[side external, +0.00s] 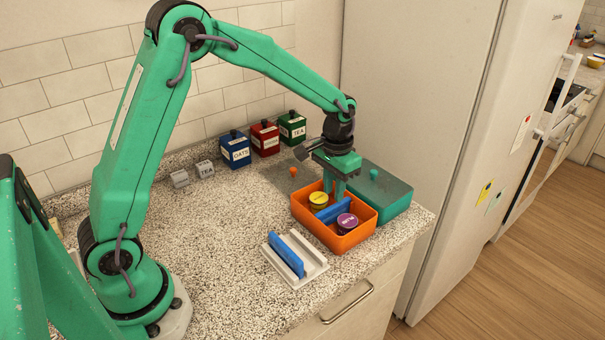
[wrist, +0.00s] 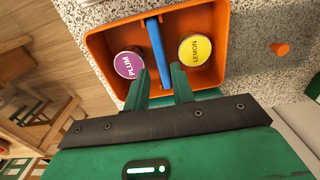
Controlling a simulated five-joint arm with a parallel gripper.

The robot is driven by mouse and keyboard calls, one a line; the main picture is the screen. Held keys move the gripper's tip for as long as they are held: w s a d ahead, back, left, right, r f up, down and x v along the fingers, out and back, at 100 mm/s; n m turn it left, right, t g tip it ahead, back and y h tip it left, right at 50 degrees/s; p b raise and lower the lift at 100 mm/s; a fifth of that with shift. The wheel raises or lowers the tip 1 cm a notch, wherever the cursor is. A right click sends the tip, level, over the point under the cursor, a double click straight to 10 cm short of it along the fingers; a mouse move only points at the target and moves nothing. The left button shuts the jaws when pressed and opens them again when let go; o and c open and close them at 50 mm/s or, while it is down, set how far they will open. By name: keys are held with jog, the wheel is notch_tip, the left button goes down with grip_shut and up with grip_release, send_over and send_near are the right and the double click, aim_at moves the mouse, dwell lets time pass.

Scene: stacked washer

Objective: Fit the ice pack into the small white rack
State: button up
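A blue ice pack (side external: 333,212) stands on edge in an open orange box (side external: 362,233), between a yellow-lidded lemon tub (side external: 318,199) and a purple-lidded plum tub (side external: 347,222). The wrist view also shows the ice pack (wrist: 156,48), lemon tub (wrist: 195,50) and plum tub (wrist: 128,65). My gripper (wrist: 160,70) points down into the box, its fingers apart on either side of the ice pack's near end, with gaps visible. The small white rack (side external: 309,262) lies on the counter in front of the box. A second blue slab (side external: 286,255) stands in its left part; a groove to its right looks empty.
A teal lidded box (side external: 393,197) stands directly behind the orange box. A grey lid with an orange knob (side external: 293,171) lies behind left. Blue (side external: 235,150), red (side external: 265,138) and green (side external: 292,129) canisters line the wall. Counter left of the rack is clear.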

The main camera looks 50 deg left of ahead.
aim_at(332, 206)
jog(key=shift+f, duration=2.65)
grip_shut()
